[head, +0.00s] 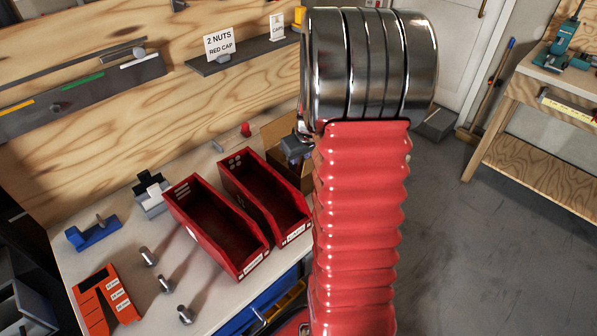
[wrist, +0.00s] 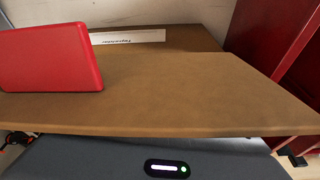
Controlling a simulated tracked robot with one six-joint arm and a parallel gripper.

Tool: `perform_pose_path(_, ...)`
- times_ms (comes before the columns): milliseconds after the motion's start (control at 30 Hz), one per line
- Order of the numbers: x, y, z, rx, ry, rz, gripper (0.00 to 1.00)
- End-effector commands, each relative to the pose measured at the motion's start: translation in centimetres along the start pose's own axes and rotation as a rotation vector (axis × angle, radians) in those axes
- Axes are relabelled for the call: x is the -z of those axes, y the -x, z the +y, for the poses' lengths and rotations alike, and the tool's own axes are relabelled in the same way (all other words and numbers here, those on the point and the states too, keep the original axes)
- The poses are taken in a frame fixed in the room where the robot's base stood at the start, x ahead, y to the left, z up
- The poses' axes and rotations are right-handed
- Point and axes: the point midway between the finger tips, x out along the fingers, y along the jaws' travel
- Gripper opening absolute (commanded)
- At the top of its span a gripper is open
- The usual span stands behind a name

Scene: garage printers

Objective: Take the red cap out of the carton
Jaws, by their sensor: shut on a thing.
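The brown cardboard carton (head: 280,128) stands at the back right of the bench, beside the red bins, partly hidden by my arm. My gripper (head: 297,148) is at the carton, with its fingertips not clearly visible. In the wrist view a brown cardboard flap (wrist: 150,92) fills the middle, right against my gripper's dark body, and my gripper appears shut on it. A red block with rounded edges (wrist: 50,57) shows in front of the cardboard at the left; I cannot tell what it is. A small red cap-like piece (head: 245,129) stands on the bench near the wall. The carton's inside is hidden.
Two open red bins, the nearer one (head: 217,222) and the other (head: 263,196), stand left of the carton. Several metal bolts (head: 166,284), an orange holder (head: 104,301) and a blue holder (head: 93,234) are on the bench. A shelf (head: 243,54) with signs hangs above.

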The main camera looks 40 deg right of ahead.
Motion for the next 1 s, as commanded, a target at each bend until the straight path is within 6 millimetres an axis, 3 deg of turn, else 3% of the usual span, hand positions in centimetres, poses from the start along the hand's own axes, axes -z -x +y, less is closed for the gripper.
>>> perform_pose_path(367, 0.4, 1.4, 0.1, -0.001, 0.0, 0.002, 0.05)
perform_pose_path(800, 2.3, 8.2, 0.1, -0.002, 0.0, 0.002, 0.05)
perform_pose_path(1000, 2.6, 9.6, 0.0, 0.0, -0.001, 0.0, 0.05)
